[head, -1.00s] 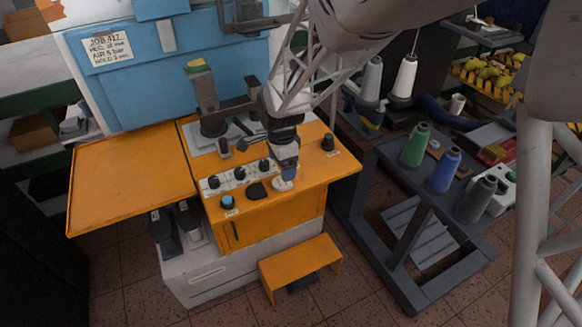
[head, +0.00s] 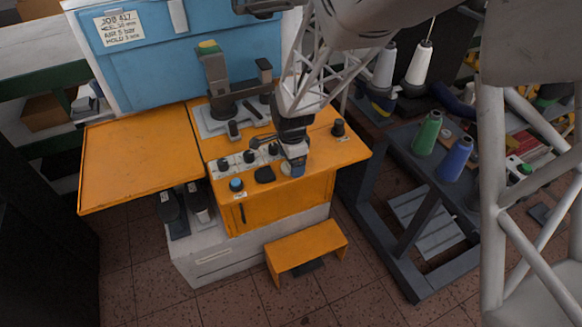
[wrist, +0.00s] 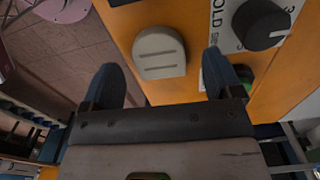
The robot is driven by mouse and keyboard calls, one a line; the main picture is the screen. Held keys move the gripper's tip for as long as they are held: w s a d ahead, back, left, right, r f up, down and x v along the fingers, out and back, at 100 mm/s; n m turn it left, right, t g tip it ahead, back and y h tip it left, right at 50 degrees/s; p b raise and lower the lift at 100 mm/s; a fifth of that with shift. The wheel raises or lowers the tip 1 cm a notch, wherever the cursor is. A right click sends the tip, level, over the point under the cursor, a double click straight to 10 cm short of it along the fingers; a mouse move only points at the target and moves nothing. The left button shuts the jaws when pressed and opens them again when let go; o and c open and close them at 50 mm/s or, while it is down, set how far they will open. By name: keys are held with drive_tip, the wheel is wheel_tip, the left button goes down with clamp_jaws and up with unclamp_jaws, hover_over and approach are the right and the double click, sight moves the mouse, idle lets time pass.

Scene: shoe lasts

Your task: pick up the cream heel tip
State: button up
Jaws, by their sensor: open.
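The cream heel tip (wrist: 160,52) is a small rounded pad with grooves on one face. In the wrist view it lies on the orange top of the machine, close to its edge. My gripper (wrist: 164,75) is open, with one dark blue finger on each side of the picture and the heel tip ahead between them. I see no finger touching it. In the head view my gripper (head: 296,168) points down over the front right of the orange top and hides much of the heel tip (head: 286,169).
A black knob (wrist: 261,24) on a white panel and a green-lit part stand right of the heel tip in the wrist view. A black pad (head: 264,174) lies left of my gripper in the head view. The orange side table (head: 135,165) is bare.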

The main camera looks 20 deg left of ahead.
drive_tip(key=shift+f, duration=0.65)
drive_tip(key=shift+c, duration=0.3)
drive_tip(key=c, duration=1)
